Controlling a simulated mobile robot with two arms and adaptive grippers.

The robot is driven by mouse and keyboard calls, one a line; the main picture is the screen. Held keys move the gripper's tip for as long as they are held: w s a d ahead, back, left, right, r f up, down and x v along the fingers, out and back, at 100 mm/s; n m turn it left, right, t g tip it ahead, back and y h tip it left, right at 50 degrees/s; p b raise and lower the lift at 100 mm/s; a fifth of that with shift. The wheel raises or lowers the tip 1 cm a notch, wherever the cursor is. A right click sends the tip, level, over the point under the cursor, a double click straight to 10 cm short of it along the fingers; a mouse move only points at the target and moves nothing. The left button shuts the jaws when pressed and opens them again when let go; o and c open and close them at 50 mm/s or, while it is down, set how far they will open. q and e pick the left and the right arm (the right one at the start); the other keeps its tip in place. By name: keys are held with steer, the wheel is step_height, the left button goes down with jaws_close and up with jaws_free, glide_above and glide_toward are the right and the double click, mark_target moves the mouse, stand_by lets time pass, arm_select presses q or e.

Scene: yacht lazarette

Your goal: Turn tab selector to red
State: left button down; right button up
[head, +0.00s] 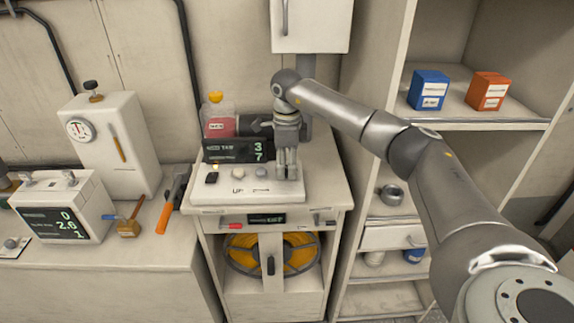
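My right gripper (287,172) points down over the right part of a white control panel (224,192). Its fingers look close together; whether they hold or touch a control there is unclear, and they hide that part of the panel. The panel carries a black switch (211,178), a round light knob (239,173) and another pale knob (261,171). I cannot tell for certain which control is the tab selector; it may be behind the fingers. A dark display (225,151) with green digits stands behind the controls. My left gripper is out of view.
A red-liquid bottle (219,121) stands behind the display. A white instrument (60,207), a brush (130,226) and an orange-handled tool (165,215) are on the left counter. Blue (429,90) and orange (487,91) boxes sit on the right shelf. A wall cabinet (311,25) hangs above.

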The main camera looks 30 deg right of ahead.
mark_target(287, 168)
steer(key=shift+o, duration=0.3)
step_height(287, 168, up, 12)
stand_by(0.5)
stand_by(0.3)
